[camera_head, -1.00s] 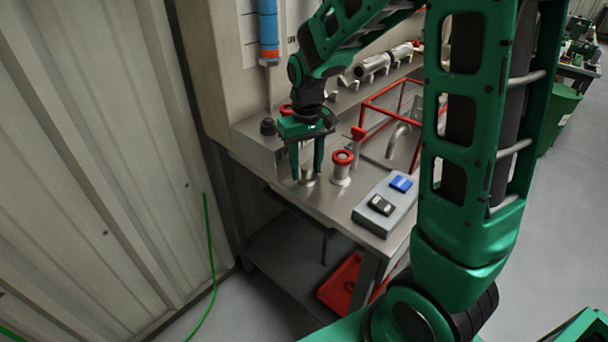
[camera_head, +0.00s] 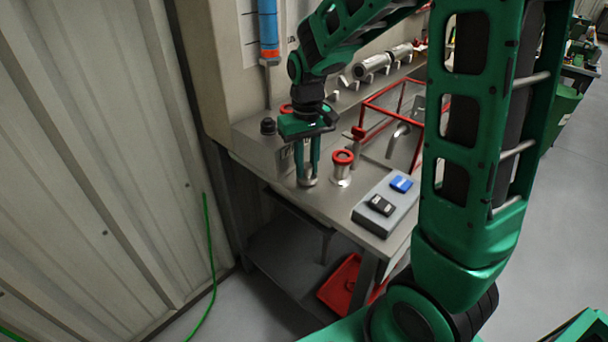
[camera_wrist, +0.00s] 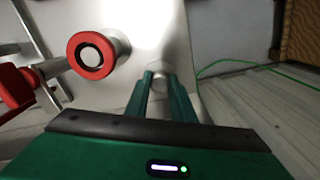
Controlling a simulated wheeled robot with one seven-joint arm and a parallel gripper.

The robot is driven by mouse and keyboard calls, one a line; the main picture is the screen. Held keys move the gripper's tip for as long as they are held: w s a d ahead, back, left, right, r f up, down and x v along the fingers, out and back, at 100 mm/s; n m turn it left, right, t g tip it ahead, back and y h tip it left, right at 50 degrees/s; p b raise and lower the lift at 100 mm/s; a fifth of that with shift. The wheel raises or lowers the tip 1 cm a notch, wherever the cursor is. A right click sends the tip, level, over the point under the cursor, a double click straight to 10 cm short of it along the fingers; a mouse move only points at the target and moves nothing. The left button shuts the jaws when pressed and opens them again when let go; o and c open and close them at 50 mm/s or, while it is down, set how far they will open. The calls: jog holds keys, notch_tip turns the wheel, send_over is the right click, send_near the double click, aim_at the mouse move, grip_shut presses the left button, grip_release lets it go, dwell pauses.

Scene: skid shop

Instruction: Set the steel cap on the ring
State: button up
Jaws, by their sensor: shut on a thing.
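The steel cap (camera_head: 307,181) stands on the bench top near its front left edge, between my fingertips. My gripper (camera_head: 307,178) points down and is shut on it. In the wrist view my gripper (camera_wrist: 160,78) shows with the pale cap (camera_wrist: 160,69) between the fingers, which partly hide it. The ring (camera_head: 343,157) is red and sits on top of a short steel post just right of my gripper, apart from it. In the wrist view the red ring (camera_wrist: 91,54) is left of my fingers, with a dark opening in its middle.
A grey box with a blue switch and a black switch (camera_head: 381,205) lies right of the post. A red frame (camera_head: 390,112) and a bent steel pipe (camera_head: 398,138) stand behind. A dark knob (camera_head: 268,126) is at the back left. The bench's front left edge is close to my gripper.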

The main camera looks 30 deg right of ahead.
aim_at(307, 165)
jog(key=shift+w+r, duration=0.1)
jog(key=shift+r, duration=3.2)
